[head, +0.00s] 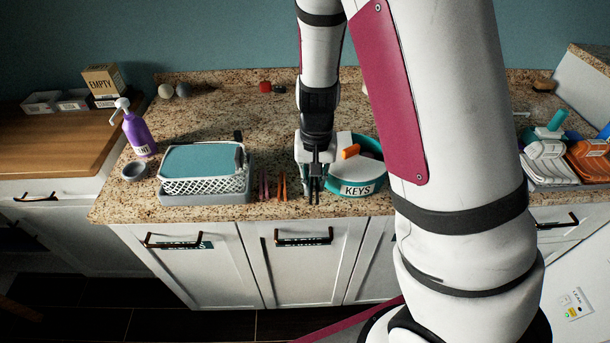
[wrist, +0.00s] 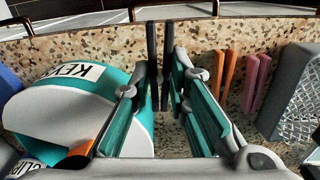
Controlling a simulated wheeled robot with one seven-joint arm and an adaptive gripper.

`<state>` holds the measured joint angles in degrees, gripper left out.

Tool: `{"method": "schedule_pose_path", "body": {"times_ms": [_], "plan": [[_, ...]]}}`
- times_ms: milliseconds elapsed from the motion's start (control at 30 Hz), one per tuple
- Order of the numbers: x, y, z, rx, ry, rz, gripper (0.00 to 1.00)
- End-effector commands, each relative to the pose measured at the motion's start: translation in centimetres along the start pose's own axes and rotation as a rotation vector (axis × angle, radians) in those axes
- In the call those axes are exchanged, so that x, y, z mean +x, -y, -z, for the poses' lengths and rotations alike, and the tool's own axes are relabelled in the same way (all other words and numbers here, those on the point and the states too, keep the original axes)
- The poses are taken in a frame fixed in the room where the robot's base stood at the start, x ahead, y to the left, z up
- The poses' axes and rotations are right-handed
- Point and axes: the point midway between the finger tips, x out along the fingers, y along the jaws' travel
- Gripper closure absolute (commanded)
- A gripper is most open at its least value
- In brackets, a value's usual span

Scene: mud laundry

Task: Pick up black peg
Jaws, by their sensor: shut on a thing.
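The black peg (wrist: 166,62) shows as two dark upright prongs between the fingers of my gripper (wrist: 160,88) in the wrist view. My gripper is shut on it. In the head view my gripper (head: 315,170) points down near the counter's front edge, with the black peg (head: 314,190) below its fingers. The lower part of the peg is partly hidden by the fingers in the wrist view. I cannot tell whether the peg touches the counter.
A teal and white round KEYS container (head: 357,190) stands close beside my gripper. A white lattice basket with a teal top (head: 203,162) is farther left. The speckled counter (head: 225,110) behind is mostly clear.

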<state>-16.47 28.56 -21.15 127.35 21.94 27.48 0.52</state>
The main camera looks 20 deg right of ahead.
Motion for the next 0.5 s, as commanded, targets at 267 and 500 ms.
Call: {"method": "schedule_pose_path", "body": {"times_ms": [267, 500], "plan": [[-0.6, -3.7, -5.4, 0.001, 0.001, 0.002, 0.96], [-1.0, -6.0, -8.7, 0.001, 0.0, 0.001, 0.96]]}}
